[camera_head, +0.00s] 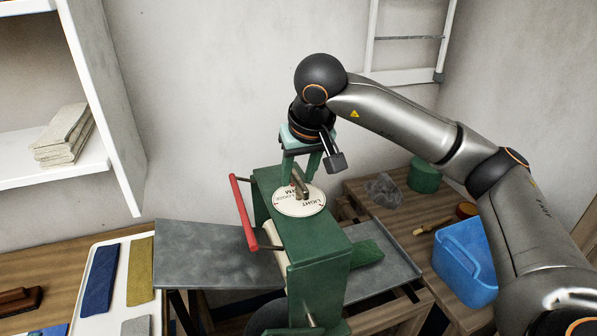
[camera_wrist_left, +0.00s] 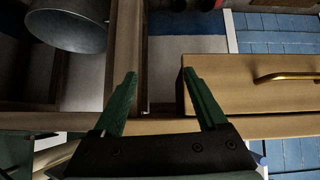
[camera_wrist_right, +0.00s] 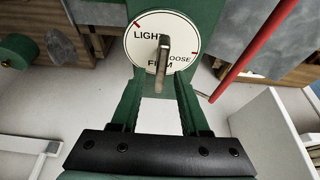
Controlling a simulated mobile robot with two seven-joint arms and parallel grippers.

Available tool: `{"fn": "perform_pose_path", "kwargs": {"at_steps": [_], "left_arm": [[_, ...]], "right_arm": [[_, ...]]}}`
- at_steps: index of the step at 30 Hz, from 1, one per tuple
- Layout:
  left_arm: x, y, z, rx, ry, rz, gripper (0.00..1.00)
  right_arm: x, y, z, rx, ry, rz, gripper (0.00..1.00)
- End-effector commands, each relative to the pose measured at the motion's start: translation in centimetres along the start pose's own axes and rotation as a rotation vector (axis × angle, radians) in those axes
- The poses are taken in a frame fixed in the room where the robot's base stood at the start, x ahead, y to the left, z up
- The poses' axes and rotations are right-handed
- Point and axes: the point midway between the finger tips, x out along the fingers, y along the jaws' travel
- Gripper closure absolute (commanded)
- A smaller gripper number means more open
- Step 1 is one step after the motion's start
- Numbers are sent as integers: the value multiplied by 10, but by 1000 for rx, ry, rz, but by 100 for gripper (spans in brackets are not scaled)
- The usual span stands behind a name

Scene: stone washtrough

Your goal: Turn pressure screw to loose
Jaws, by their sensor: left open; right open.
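The pressure screw is a narrow brownish metal bar (camera_head: 300,186) standing up from a round white dial (camera_head: 312,208) on the green press frame (camera_head: 318,244). In the right wrist view the screw bar (camera_wrist_right: 163,55) rises from the dial (camera_wrist_right: 183,34), lettered LIGHT, LOOSE and FIRM. The bar partly covers the lettering near FIRM. My right gripper (camera_head: 301,173) is over the dial, fingers pointing down. Its fingers (camera_wrist_right: 157,82) are open on either side of the bar's near end, with no visible grip. My left gripper (camera_wrist_left: 162,76) is open and empty in the left wrist view, outside the head view.
A red handle bar (camera_head: 243,212) stands at the press's left. A grey slab (camera_head: 200,255) extends beneath the press. A blue bin (camera_head: 464,262) and green cylinder (camera_head: 422,175) stand right. A brass-handled drawer (camera_wrist_left: 235,85) and metal bucket (camera_wrist_left: 70,25) lie below my left gripper.

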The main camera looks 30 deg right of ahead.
Motion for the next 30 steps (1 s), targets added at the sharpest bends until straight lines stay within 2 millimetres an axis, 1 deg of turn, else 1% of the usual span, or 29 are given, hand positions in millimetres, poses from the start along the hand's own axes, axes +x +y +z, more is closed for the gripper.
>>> {"fn": "perform_pose_path", "kwargs": {"at_steps": [1, 12, 13, 30], "left_arm": [[0, 0, 0, 0, 0, 0, 25], [0, 0, 0, 0, 1, 0, 25], [0, 0, 0, 0, 1, 0, 25], [0, 0, -1, 0, 2, 0, 25]], "right_arm": [[0, 0, 0, 0, 0, 0, 56], [0, 0, 0, 0, 0, 0, 98], [0, 0, 0, 0, 0, 0, 100], [-1, 0, 0, 15, 0, 5, 100]]}}
